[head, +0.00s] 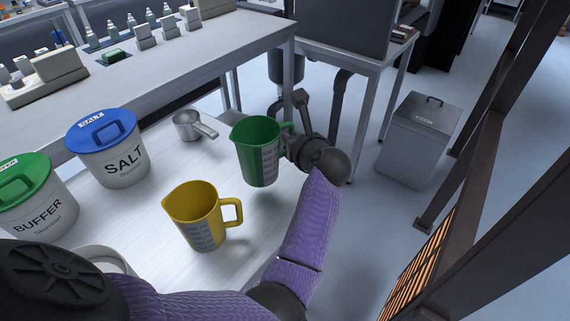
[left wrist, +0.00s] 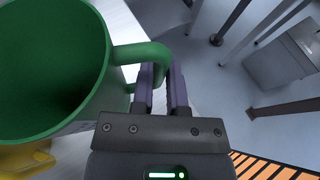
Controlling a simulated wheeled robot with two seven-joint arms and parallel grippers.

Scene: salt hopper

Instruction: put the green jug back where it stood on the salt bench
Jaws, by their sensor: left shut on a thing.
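The green jug (head: 257,155) is upright near the right edge of the pale salt bench (head: 150,225). I cannot tell whether its base touches the bench or hangs just above it. My left gripper (head: 290,142) comes from the right side and is shut on the jug's handle. In the left wrist view the handle of the green jug (left wrist: 60,70) passes between the fingers (left wrist: 160,85), and the inside that shows looks empty. My right gripper is not in view.
A yellow jug (head: 196,215) stands in front of the green one. A metal scoop (head: 188,126), a blue-lidded SALT tub (head: 113,160) and a green-lidded BUFFER tub (head: 38,203) stand to the left. A grey bin (head: 418,140) is on the floor at right, beside dark posts (head: 490,130).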

